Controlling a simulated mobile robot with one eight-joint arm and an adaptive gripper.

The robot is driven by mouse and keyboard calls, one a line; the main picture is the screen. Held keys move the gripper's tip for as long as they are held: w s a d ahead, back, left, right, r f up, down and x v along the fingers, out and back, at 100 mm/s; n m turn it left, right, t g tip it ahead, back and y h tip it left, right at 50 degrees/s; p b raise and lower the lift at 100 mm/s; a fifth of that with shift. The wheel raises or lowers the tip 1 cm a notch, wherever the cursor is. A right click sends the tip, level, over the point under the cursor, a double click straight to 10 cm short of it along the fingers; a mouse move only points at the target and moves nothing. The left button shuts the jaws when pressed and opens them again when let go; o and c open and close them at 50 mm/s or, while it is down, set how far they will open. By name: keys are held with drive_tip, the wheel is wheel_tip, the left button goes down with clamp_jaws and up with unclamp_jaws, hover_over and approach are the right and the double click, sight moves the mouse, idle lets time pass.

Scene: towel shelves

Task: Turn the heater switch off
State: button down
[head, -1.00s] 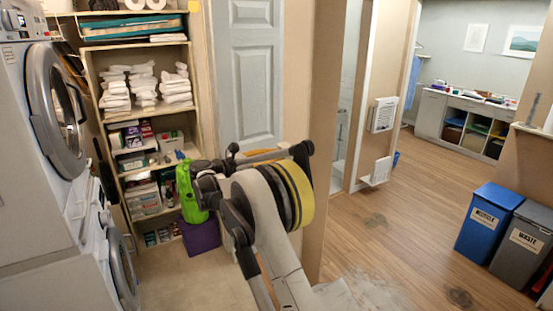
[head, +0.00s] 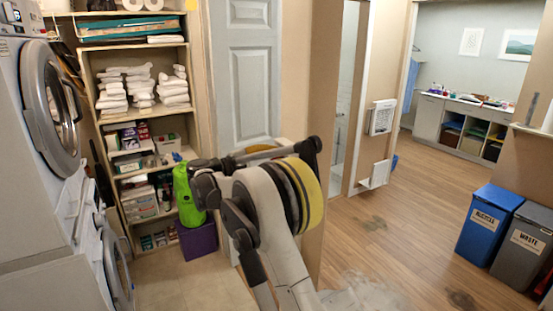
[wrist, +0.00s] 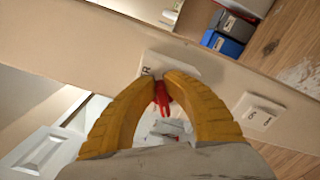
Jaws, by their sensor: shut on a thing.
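In the wrist view, a red switch lever (wrist: 162,97) stands out from a pale wall plate (wrist: 174,66). Only part of the plate's lettering shows, with an "R" near its left end. My gripper (wrist: 161,84) has its two yellow fingers closed around the red lever, one on each side. The fingers hide part of the lever and plate, so I cannot tell the switch's position. In the head view my arm reaches toward the wall by the grey door, and its own links hide the switch.
A second pale plate (wrist: 258,113) with small lettering is to the right in the wrist view. In the head view, towel shelves (head: 140,75) and stacked machines (head: 45,110) stand left. A blue bin (head: 487,222) and grey bin (head: 524,240) stand right. Open wooden floor lies between.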

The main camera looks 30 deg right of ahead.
drive_tip(key=m, duration=0.3)
drive_tip(key=f+m+b, duration=0.1)
drive_tip(key=m, duration=0.2)
drive_tip(key=shift+s, duration=0.1)
idle(0.5)
drive_tip(key=c, duration=1.5)
unclamp_jaws()
drive_tip(key=shift+d, duration=0.1)
drive_tip(key=shift+o, duration=0.2)
drive_tip(key=a, duration=1.2)
drive_tip(key=shift+s, duration=0.15)
drive_tip(key=shift+d, duration=0.1)
